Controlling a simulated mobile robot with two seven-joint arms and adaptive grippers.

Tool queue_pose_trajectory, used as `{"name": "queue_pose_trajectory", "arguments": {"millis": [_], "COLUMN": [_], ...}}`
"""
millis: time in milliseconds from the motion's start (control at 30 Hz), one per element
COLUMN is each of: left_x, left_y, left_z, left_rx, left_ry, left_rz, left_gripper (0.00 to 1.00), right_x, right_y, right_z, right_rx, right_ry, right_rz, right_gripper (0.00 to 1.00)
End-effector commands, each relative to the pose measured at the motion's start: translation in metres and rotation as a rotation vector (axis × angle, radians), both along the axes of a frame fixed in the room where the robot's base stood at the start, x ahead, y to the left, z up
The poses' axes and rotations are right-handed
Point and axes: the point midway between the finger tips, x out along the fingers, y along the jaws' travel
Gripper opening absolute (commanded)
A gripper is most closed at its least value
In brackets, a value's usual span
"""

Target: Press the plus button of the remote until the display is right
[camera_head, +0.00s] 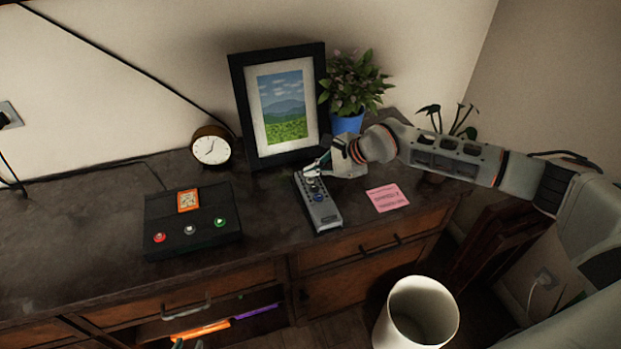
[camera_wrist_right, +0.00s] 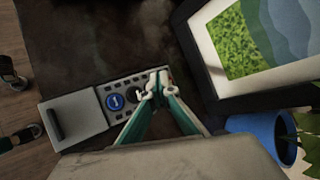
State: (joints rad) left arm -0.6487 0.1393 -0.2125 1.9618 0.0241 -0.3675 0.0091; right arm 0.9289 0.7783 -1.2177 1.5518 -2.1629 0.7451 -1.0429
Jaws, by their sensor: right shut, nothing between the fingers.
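The grey remote (camera_head: 322,214) lies on the dark dresser top, and also shows in the wrist view (camera_wrist_right: 78,117). It has rows of small dark buttons and a round blue button (camera_wrist_right: 115,101). My right gripper (camera_head: 318,168) is shut and empty, its fingertips (camera_wrist_right: 153,88) over the remote's far button end. I cannot tell whether they touch, and they hide some buttons. The plus button is not readable. A black box (camera_head: 170,240) at left carries a small orange display (camera_head: 188,200), its content too small to read. My left gripper is not clearly visible.
A pink note (camera_head: 388,197) lies right of the remote. A picture frame (camera_head: 238,100), clock (camera_head: 211,147) and blue plant pot (camera_head: 347,123) stand behind. An open drawer holds orange and purple items. A white bin (camera_head: 420,312) stands in front. The top is clear between box and remote.

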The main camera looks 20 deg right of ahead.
Motion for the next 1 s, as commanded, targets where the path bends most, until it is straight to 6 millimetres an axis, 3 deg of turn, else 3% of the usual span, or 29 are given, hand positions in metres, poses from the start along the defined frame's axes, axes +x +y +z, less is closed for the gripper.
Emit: {"name": "queue_pose_trajectory", "arguments": {"millis": [267,800,1000], "left_x": [0.0,0.002,0.003], "left_y": [0.0,0.0,0.0], "left_z": [0.001,0.035,0.038], "left_rx": [0.0,0.001,-0.001], "left_ry": [0.0,-0.006,-0.008], "left_rz": [0.0,0.0,0.0], "left_gripper": [0.25,0.25,0.25], "right_x": [0.0,0.0,0.0], "right_y": [0.0,0.0,0.0], "right_z": [0.002,0.048,0.05], "right_rx": [0.0,0.0,0.0], "right_ry": [0.0,-0.001,0.0], "right_rz": [0.0,-0.001,0.0], "right_gripper": [0.0,0.0,0.0]}}
